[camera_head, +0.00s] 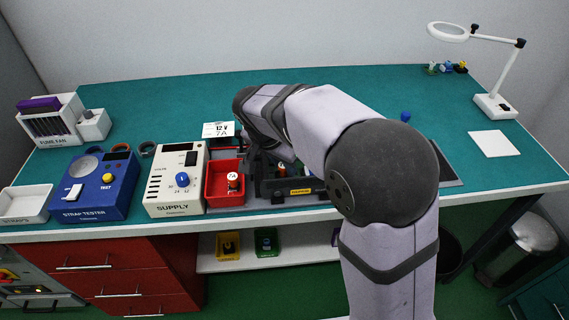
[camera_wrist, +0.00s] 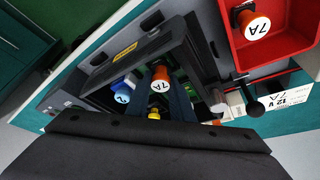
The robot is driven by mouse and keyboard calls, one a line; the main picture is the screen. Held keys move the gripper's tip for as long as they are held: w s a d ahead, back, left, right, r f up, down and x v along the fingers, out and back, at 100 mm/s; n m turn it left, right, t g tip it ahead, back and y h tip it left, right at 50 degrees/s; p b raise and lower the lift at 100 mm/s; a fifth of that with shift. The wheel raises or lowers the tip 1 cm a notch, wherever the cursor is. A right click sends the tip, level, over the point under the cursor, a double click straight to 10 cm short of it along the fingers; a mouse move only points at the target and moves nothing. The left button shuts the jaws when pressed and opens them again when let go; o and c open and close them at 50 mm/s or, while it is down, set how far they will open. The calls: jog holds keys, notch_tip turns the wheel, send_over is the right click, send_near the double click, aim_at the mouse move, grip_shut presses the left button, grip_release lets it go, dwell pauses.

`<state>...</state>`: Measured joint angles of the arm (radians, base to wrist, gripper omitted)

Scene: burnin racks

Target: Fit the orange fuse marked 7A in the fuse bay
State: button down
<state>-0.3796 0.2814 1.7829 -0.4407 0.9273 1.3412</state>
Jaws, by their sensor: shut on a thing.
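An orange fuse marked 7A (camera_wrist: 160,77) shows between the fingertips of my gripper (camera_wrist: 161,90) in the wrist view. My gripper is shut on it. The fuse is at the dark fuse bay (camera_wrist: 176,38), which has a yellow label; I cannot tell whether it is seated or held just above. A blue-capped fuse (camera_wrist: 121,93) is beside it. A second orange fuse marked 7A (camera_wrist: 256,26) stands in the red tray (camera_wrist: 285,52). In the head view this fuse (camera_head: 233,180) is in the red tray (camera_head: 222,200), left of the fuse bay (camera_head: 318,186); my arm hides much of the bay.
A card reading 12 V 7A (camera_head: 218,130) stands behind the red tray. The white supply box (camera_head: 174,180) and blue strap tester (camera_head: 98,187) are to the left. A magnifier lamp (camera_head: 495,105) stands at right. The rear of the green bench is mostly clear.

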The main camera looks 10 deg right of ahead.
jog(key=shift+f, duration=0.15)
dwell(0.3)
jog(key=c, duration=1.5)
grip_release()
jog(key=shift+r+p, duration=1.7)
jog(key=shift+r, duration=0.85)
jog(key=shift+r, duration=0.1)
jog(key=shift+r+p, duration=1.45)
jog(key=shift+r, duration=0.45)
